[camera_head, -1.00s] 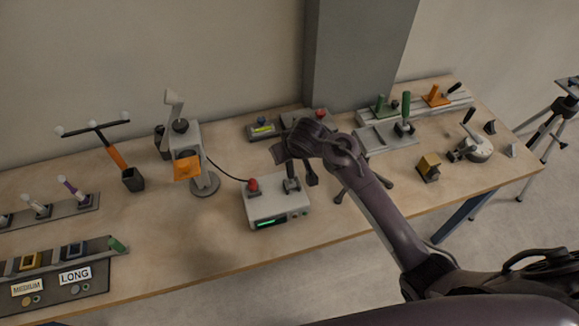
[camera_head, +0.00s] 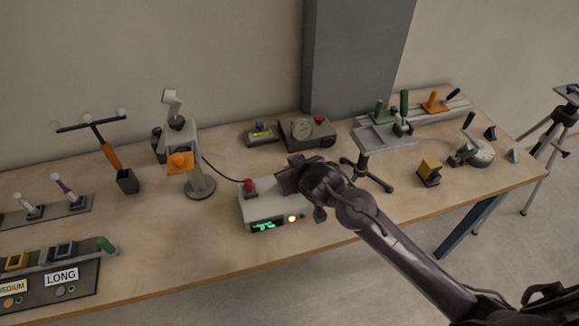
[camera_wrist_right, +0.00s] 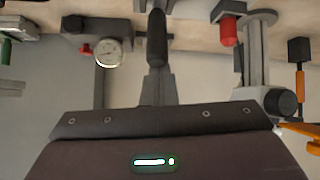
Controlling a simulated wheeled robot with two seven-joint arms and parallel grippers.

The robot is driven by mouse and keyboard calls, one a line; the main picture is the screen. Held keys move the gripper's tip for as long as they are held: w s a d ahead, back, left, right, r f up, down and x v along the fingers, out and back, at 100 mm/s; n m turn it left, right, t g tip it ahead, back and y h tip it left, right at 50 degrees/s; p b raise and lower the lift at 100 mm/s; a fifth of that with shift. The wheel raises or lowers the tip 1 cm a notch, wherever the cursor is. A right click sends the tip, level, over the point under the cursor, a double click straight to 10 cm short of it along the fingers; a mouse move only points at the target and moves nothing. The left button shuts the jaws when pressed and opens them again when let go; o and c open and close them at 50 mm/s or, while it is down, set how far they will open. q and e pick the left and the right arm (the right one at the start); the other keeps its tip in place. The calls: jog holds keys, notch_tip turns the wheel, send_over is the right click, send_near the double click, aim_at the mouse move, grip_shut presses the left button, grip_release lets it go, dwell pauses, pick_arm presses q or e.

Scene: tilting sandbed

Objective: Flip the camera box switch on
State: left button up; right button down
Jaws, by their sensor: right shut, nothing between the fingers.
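The camera box (camera_head: 255,212) is a pale grey case near the table's front edge, with a red button (camera_head: 249,186) on top. Its front has a lit green display (camera_head: 264,226) and a glowing yellowish lamp (camera_head: 292,218). My right gripper (camera_head: 289,180) is over the right part of the box top and hides the switch there; I cannot tell whether it touches it. In the right wrist view the shut fingers (camera_wrist_right: 157,38) stand in the middle, with the red button (camera_wrist_right: 229,32) to their right. My left gripper is out of view.
A stand with an orange part (camera_head: 180,162) is left of the box, joined by a black cable. A dial gauge unit (camera_head: 302,129) stands behind. A small raised platform (camera_head: 382,136) on legs is right of my gripper. Bare table lies in front-left of the box.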

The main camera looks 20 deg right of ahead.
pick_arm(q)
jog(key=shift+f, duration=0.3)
pick_arm(e)
jog(key=shift+s+f, duration=0.5)
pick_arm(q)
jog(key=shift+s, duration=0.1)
